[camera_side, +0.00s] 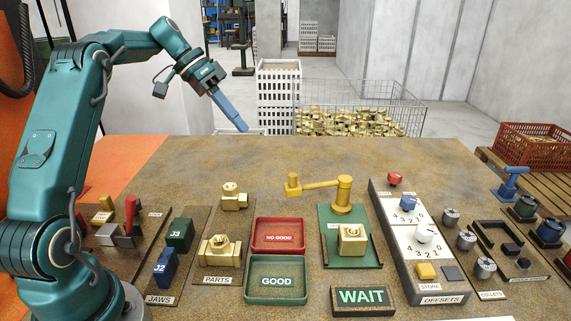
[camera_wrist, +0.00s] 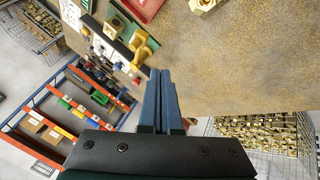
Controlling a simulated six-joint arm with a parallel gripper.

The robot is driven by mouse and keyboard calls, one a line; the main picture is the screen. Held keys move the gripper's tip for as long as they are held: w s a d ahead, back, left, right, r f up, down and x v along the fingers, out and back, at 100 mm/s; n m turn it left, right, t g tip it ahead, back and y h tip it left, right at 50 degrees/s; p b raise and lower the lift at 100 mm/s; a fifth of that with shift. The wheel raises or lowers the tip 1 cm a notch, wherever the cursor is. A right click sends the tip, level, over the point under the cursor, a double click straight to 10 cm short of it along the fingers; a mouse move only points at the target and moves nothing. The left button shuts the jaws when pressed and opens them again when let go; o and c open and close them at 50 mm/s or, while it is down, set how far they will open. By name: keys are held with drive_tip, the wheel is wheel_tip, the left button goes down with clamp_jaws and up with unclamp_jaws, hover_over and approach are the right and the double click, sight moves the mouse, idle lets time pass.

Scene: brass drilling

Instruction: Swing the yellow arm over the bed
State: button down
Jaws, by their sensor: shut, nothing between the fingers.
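The yellow arm (camera_side: 318,185) sticks out to the left from its yellow post (camera_side: 343,195), with a round knob at its free end. It points away from the green bed (camera_side: 365,262), where a brass block (camera_side: 352,240) sits in front of the post. The yellow arm (camera_wrist: 141,48) also shows in the wrist view, just beyond the fingertips in the picture. My gripper (camera_side: 243,129) is shut and empty, raised above the back of the table, to the left of the yellow arm and apart from it. Its blue fingers (camera_wrist: 160,75) lie together in the wrist view.
Red NO GOOD (camera_side: 279,250) and green GOOD (camera_side: 248,292) trays stand left of the bed. Brass parts (camera_side: 220,249) lie farther left. An offsets panel (camera_side: 436,287) with knobs stands right. A WAIT sign (camera_side: 390,302) is in front. The table's back is clear.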

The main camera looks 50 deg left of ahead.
drive_tip(key=w+d+f, duration=0.3)
drive_tip(key=d+f, duration=0.5)
drive_tip(key=d, duration=0.1)
drive_tip(key=shift+w+d+r, duration=0.1)
idle(0.6)
drive_tip(key=d+n+t+y, duration=0.2)
drive_tip(key=d+n+y, duration=0.6)
drive_tip(key=d+n, duration=0.6)
drive_tip(key=shift+s+d+t, duration=0.25)
drive_tip(key=shift+d+t, duration=0.15)
drive_tip(key=shift+d, duration=1.5)
